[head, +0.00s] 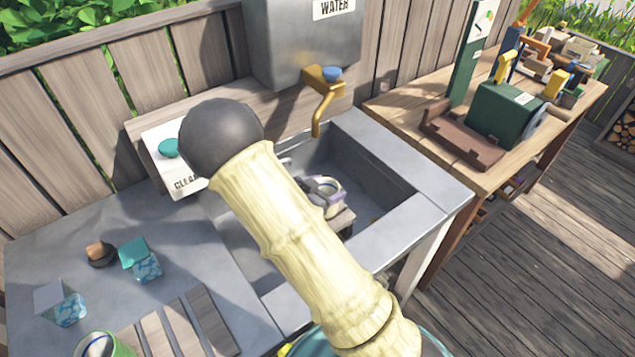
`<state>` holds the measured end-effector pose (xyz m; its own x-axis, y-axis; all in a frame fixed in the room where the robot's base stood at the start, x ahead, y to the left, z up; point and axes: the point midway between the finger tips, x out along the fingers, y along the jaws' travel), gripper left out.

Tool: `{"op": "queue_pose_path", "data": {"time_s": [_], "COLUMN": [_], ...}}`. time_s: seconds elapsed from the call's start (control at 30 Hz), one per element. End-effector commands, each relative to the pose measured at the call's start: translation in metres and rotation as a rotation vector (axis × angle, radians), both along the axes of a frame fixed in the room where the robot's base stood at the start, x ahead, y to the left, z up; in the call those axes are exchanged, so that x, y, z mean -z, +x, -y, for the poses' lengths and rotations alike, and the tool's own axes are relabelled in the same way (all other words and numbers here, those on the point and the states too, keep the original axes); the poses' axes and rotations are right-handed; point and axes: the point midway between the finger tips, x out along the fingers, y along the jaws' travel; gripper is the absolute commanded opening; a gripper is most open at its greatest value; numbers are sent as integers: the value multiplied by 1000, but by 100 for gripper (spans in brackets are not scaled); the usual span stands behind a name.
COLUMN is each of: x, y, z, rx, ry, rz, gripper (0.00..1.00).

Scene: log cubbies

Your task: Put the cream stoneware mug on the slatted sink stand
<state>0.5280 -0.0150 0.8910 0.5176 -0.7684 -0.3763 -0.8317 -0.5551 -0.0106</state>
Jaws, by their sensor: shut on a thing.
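My gripper (325,188) shows only in part beside my pale arm, over the sink basin. Its lilac-grey parts sit around a small pale, round-rimmed thing, which looks like the cream stoneware mug (327,184). The arm covers much of both, so the grip and the mug's handle are hidden.
The grey sink (385,235) has raised rims and a brass tap (322,95) behind. A workbench (400,105) stands right.

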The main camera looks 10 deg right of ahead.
Motion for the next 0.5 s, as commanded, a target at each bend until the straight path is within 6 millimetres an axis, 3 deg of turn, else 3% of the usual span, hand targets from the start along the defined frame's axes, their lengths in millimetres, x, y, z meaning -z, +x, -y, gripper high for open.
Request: {"op": "queue_pose_path", "data": {"time_s": [0.17, 0.43, 0.5], "x": [-1, -2, 8], "y": [2, 35, 33], "z": [-1, -14, -13], "rx": [-1, 0, 0], "ry": [0, 0, -3], "rz": [2, 4, -2], "gripper": [36, 36, 36]}}
